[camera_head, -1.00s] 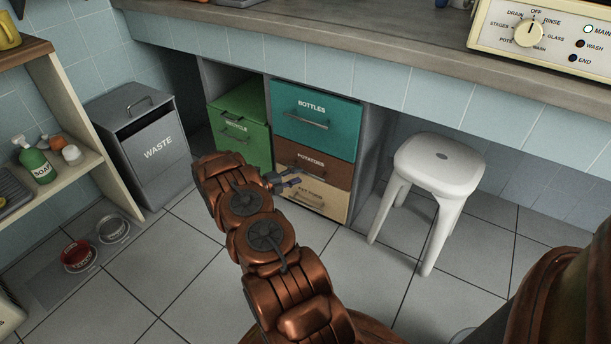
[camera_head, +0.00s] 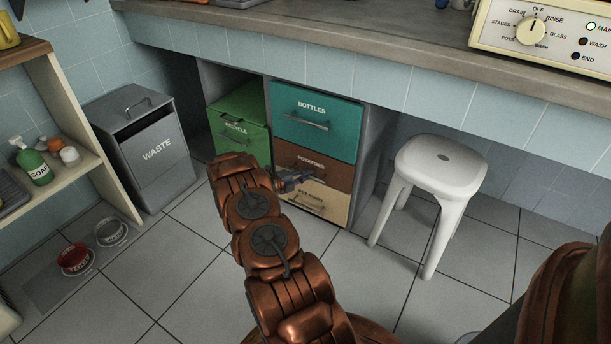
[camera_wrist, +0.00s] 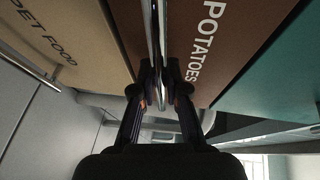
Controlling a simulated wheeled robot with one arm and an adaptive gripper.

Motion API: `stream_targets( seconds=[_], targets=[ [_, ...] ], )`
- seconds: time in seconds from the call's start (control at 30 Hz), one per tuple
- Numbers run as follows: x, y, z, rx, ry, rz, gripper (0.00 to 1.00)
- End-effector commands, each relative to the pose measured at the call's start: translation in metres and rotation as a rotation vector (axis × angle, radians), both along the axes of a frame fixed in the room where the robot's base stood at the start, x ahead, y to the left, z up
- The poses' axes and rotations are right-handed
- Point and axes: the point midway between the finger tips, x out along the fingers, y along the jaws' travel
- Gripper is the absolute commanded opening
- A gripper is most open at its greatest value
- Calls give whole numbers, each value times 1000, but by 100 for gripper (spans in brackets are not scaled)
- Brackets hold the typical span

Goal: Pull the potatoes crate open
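The potatoes crate (camera_head: 338,173) is the brown front in the middle of the right-hand stack, flush with the crates above and below it. Its metal bar handle (camera_wrist: 158,25) runs upright through the wrist view, beside the brown front (camera_wrist: 205,75) lettered POTATOES. My gripper (camera_head: 299,180) is at this handle in the head view. In the wrist view the fingers of my gripper (camera_wrist: 159,72) are drawn in close, one on each side of the bar, and look shut on it. The fingers partly hide the handle in the head view.
The teal bottles crate (camera_head: 316,122) is above and the tan pet food crate (camera_head: 335,206) below. A green recycle crate (camera_head: 240,140) stands to the left, then a grey waste bin (camera_head: 158,160). A white stool (camera_head: 440,165) stands to the right.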

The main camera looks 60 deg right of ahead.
Motion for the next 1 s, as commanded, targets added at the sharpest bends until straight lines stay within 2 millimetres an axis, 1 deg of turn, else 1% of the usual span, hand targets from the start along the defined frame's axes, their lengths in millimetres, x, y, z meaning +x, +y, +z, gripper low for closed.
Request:
stream_targets(
  seconds=[0.03, 0.1, 0.63, 0.73, 0.87, 0.97, 1.0],
  targets=[
    [0, 0, 0, 0, 0, 0, 5],
    [0, 0, 0, 0, 0, 0, 0],
    [0, 0, 0, 0, 0, 0, 0],
    [1, 3, 0, 0, 1, 2, 0],
    [6, 16, 2, 1, 3, 13, 0],
    [9, 35, 3, 2, 6, 22, 0],
    [11, 44, 4, 2, 6, 27, 0]
  ],
)
